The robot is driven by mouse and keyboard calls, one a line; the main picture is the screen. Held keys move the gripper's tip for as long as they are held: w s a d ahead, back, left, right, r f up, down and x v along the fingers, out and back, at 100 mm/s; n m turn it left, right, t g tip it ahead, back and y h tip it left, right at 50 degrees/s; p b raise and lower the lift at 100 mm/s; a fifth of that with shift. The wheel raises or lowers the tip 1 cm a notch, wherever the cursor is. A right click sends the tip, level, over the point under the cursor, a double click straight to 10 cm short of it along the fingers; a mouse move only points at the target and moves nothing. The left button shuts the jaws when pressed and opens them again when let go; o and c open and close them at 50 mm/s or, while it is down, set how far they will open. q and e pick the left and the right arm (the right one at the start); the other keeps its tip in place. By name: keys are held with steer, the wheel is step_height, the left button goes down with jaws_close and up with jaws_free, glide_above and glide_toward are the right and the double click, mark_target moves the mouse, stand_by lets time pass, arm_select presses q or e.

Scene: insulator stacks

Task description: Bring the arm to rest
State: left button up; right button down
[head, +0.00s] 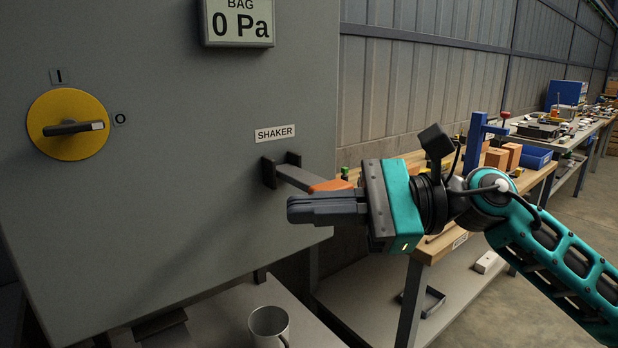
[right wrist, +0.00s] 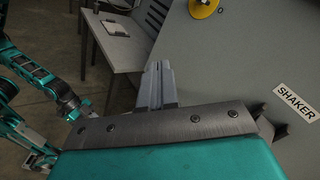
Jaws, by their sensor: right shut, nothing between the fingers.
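My right arm reaches in from the right in the head view. My right gripper (head: 292,209) is shut and empty, its fingers pointing left in front of the grey cabinet (head: 190,190). The fingers also show in the right wrist view (right wrist: 158,70). Just behind the gripper is the shaker lever (head: 300,174), a grey bar with an orange end (head: 330,186), below the SHAKER label (head: 275,134). The gripper hides part of the lever. I cannot tell whether they touch. My left gripper is not visible in the head view; a teal arm (right wrist: 30,70) shows at the left of the right wrist view.
A yellow rotary switch (head: 68,124) has its handle toward O. A display (head: 238,22) reads 0 Pa. A metal mug (head: 269,326) stands below the cabinet. A wooden workbench (head: 450,238) with a blue bin (head: 534,157) stands behind my right arm. Open floor lies at the right.

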steer(key=w+d+f+n+t+h+p, duration=0.2)
steer(key=d+f+n+t+h, duration=0.25)
steer(key=f+n+t, duration=0.75)
steer(key=w+d+f+n+t+h+p, duration=0.1)
steer(key=w+d+f+n+t+h, duration=0.35)
steer(key=n, duration=1.35)
arm_select(q)
steer(key=shift+s+a+r+y+p, duration=0.2)
steer(key=shift+s+a+r+p, duration=0.25)
steer(key=shift+r, duration=0.1)
steer(key=shift+s+a+r+y+p, duration=0.2)
steer(key=shift+s+a+r+p, duration=0.2)
steer(key=shift+r, duration=0.15)
arm_select(e)
steer(key=s+d+f+m+g+h, duration=0.2)
steer(key=s+f+m, duration=0.6)
steer(key=f, duration=0.4)
steer(key=s+d+f+m+g+h, duration=0.3)
steer(key=s+d+f+m, duration=0.3)
steer(key=s+f+m, duration=0.2)
step_height(320, 180, down, 4)
steer(key=shift+s+d+f+h, duration=0.2)
steer(key=shift+s+h, duration=0.6)
steer(key=shift+s, duration=0.3)
arm_select(q)
steer(key=shift+d, duration=0.1)
arm_select(e)
steer(key=shift+a, duration=0.1)
